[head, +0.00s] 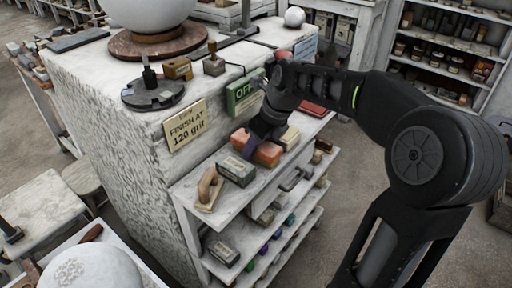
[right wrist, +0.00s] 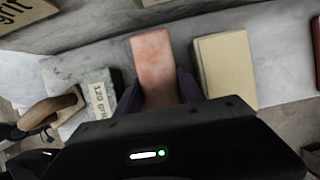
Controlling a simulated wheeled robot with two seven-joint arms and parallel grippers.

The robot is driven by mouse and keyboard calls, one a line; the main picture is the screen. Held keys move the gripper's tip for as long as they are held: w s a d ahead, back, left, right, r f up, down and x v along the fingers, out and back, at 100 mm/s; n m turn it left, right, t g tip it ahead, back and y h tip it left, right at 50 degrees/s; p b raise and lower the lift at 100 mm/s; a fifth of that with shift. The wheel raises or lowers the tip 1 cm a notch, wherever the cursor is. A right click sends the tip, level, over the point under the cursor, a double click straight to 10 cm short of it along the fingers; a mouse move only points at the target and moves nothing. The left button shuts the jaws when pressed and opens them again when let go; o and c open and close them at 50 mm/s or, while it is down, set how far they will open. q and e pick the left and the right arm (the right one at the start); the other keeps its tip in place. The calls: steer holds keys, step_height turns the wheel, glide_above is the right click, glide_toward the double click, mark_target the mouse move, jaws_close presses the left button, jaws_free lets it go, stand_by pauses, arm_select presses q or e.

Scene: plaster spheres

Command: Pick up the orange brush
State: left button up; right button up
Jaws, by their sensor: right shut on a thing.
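The orange brush (right wrist: 154,60) looks like a plain pinkish-orange block in the right wrist view. It lies between the two purple fingers of my right gripper (right wrist: 160,92), which is shut on it. In the head view the orange brush (head: 268,154) shows on both sides of a purple finger of my right gripper (head: 256,143), at the top shelf of the white stand. I cannot tell whether it touches the shelf. Its lower end is hidden by the gripper body in the right wrist view. My left gripper is not in view.
A grey "120 grit" block (right wrist: 101,93) is close on the left, with a wooden-handled float (head: 208,188) beyond it. A cream block (right wrist: 225,66) is close on the right.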

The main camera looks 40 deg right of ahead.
jaws_close()
steer(key=shift+r, duration=0.15)
steer(key=shift+r, duration=0.8)
step_height(320, 180, up, 26)
steer(key=p, duration=1.1)
steer(key=shift+r, duration=0.1)
